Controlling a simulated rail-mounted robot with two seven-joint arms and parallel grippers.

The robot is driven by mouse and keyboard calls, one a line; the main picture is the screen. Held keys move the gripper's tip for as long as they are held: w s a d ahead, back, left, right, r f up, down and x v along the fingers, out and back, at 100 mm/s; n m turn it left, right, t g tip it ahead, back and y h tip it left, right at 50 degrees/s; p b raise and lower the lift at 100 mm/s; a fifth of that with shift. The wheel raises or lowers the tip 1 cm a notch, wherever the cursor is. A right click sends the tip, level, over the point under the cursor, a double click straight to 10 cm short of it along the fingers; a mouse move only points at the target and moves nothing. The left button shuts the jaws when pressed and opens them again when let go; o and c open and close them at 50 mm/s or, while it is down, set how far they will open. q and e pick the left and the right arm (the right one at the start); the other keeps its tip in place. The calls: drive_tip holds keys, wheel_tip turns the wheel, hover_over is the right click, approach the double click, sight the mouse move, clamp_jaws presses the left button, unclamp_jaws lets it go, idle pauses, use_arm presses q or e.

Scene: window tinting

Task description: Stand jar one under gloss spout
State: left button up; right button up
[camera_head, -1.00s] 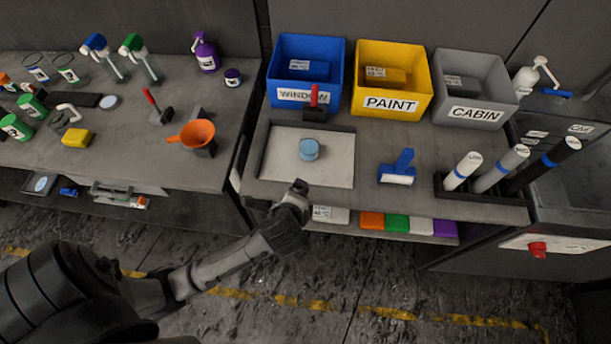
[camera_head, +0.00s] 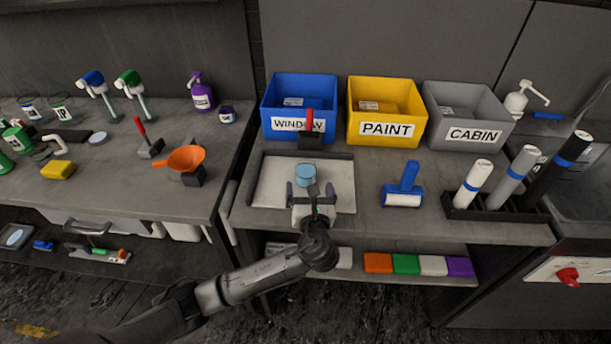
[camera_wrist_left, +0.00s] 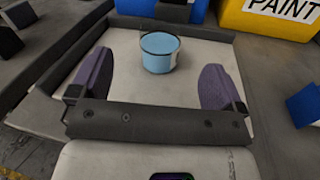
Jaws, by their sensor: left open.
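A small light-blue jar (camera_head: 305,174) stands upright on the pale bed of a shallow tray (camera_head: 343,168). It also shows in the left wrist view (camera_wrist_left: 159,54), with a dark rim and part of a white label at its right side. My left gripper (camera_head: 309,189) is open at the near side of the jar. In the wrist view its two purple fingers (camera_wrist_left: 158,82) stand wide apart, with the jar ahead between their lines and not touched. I cannot make out a spout marked gloss. My right gripper is not in view.
Blue WINDOW (camera_head: 299,105), yellow PAINT (camera_head: 387,110) and grey CABIN (camera_head: 467,113) bins stand behind. A blue roller (camera_head: 404,184) and a rack of rolls (camera_head: 505,205) lie right. An orange funnel (camera_head: 186,159) and pump heads stand on the left bench.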

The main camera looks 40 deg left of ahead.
sight(307, 172)
use_arm(q)
drive_tip(key=x, duration=0.4)
drive_tip(key=shift+b, duration=0.4)
drive_tip(key=b+x, duration=0.2)
drive_tip(key=x, duration=0.2)
drive_tip(key=shift+w+a+f, duration=0.15)
drive_tip(key=shift+w+f, duration=0.05)
drive_tip(key=shift+w, duration=0.15)
drive_tip(key=shift+w+a, duration=0.2)
drive_tip(key=shift+a, duration=0.05)
drive_tip(key=shift+c, duration=0.3)
drive_tip(key=c, duration=1)
drive_tip(key=shift+c, duration=0.2)
drive_tip(key=shift+r, duration=0.2)
